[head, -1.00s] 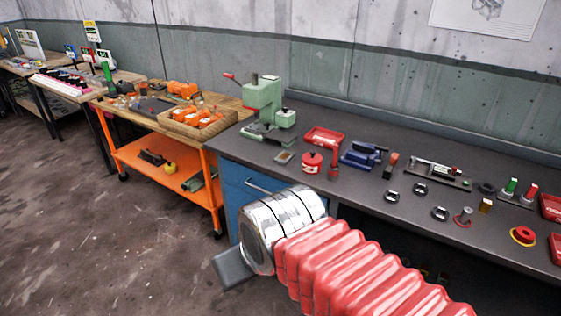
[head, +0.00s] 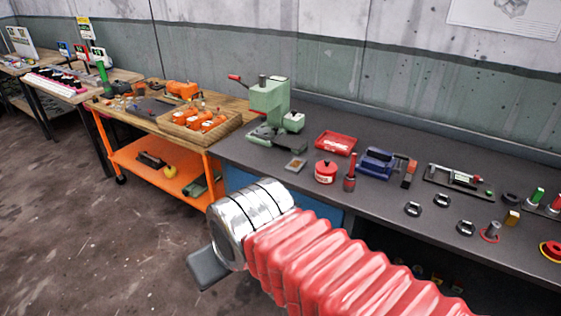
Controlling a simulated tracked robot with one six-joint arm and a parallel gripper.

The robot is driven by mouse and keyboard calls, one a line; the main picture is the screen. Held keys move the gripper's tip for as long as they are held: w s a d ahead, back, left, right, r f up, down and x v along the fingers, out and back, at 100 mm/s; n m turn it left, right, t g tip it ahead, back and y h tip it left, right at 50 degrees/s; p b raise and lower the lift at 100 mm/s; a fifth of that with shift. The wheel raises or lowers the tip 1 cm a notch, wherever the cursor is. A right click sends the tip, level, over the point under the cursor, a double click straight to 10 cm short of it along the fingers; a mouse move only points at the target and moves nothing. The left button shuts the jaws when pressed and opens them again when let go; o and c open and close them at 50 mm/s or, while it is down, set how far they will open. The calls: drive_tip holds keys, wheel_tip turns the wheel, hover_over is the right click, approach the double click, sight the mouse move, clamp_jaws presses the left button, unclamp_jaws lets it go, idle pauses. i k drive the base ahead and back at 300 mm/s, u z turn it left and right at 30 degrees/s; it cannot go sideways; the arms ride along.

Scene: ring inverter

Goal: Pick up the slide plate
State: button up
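I cannot pick out the slide plate for certain. A small flat square piece (head: 296,165) with a brownish centre lies on the dark bench top in front of the green press (head: 270,105); it may be the slide plate. My arm, with red bellows and a chrome wrist, reaches in from the lower right. The grey end of my gripper (head: 207,268) points down and left, over the floor in front of the bench and apart from it. Its fingers cannot be made out, nor whether they hold anything.
The dark bench (head: 395,220) carries a red tray (head: 336,142), a red can (head: 325,172), a blue vise (head: 378,163) and several small black rings. An orange cart (head: 165,178) with a wooden top stands to its left. The floor at left is clear.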

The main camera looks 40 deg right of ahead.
sight(296, 165)
drive_tip(key=u, duration=0.3)
drive_tip(key=i, duration=0.85)
drive_tip(key=u, duration=0.05)
